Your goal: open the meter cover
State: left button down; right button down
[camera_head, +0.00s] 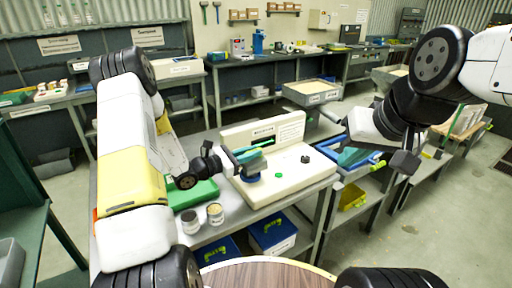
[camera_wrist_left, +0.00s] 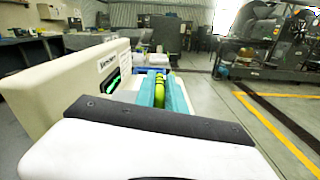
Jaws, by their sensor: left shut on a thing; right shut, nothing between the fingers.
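The meter stands on the grey table as a cream base (camera_head: 290,178) with an upright cream panel (camera_head: 285,127); the panel also shows at left in the left wrist view (camera_wrist_left: 60,87). My left gripper (camera_head: 246,161) is at the left part of the base, in front of the panel. It is shut on a teal part with a yellow-green bar, which I take as the meter cover (camera_wrist_left: 173,97). The gripper body hides much of it, so how far it stands open cannot be told. My right gripper (camera_head: 404,163) is shut and empty, raised right of the table.
Two small jars (camera_head: 215,213) and a green case (camera_head: 197,194) are left of the base. A blue tray (camera_head: 365,165) is to the right. A green button (camera_head: 278,175) and a black knob (camera_head: 305,159) sit on the base. A round wooden top (camera_head: 265,275) is in front.

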pick_arm(q)
jog(key=r+n, duration=0.1)
jog(key=w+a+r+n, duration=0.1)
jog(key=n, duration=0.1)
jog(key=shift+w+a, duration=0.15)
jog(key=shift+w, duration=0.05)
jog(key=n, duration=0.1)
jog(key=w+a+r+n, duration=0.1)
jog(key=shift+w+r+n, duration=0.1)
jog(key=shift+r+n, duration=0.1)
jog(key=shift+n, duration=0.1)
jog(key=shift+w+a+r, duration=0.15)
jog(key=shift+w, duration=0.1)
jog(key=shift+w+a, duration=0.1)
